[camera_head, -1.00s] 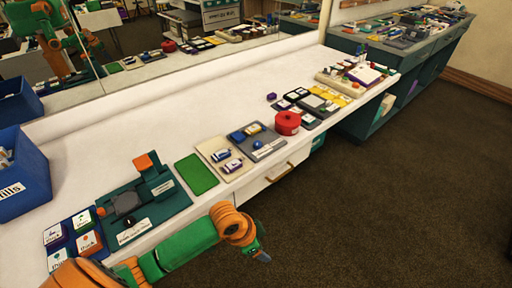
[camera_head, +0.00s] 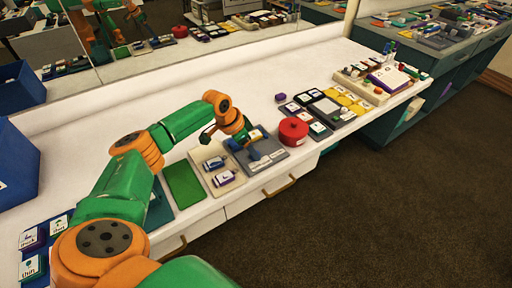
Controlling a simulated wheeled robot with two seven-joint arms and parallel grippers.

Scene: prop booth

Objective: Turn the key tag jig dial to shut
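No label reading key tag jig is legible, so I cannot tell which fixture it is. A grey board (camera_head: 270,160) with blue parts and a pale label lies on the counter. My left gripper (camera_head: 242,143) is over its left part, hiding some of it. Whether it touches, and how its fingers stand, is too small to tell. A dark teal fixture (camera_head: 160,209), which earlier showed a dark round part and orange pieces, is now mostly hidden behind my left arm. No dial setting is readable. My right gripper is not in view.
A green mat (camera_head: 184,185) and a beige board (camera_head: 229,184) with small bottles lie left of the grey board. A red round container (camera_head: 293,131) stands close on its right. Blue bins (camera_head: 16,165) are at the left. The counter's back strip is clear.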

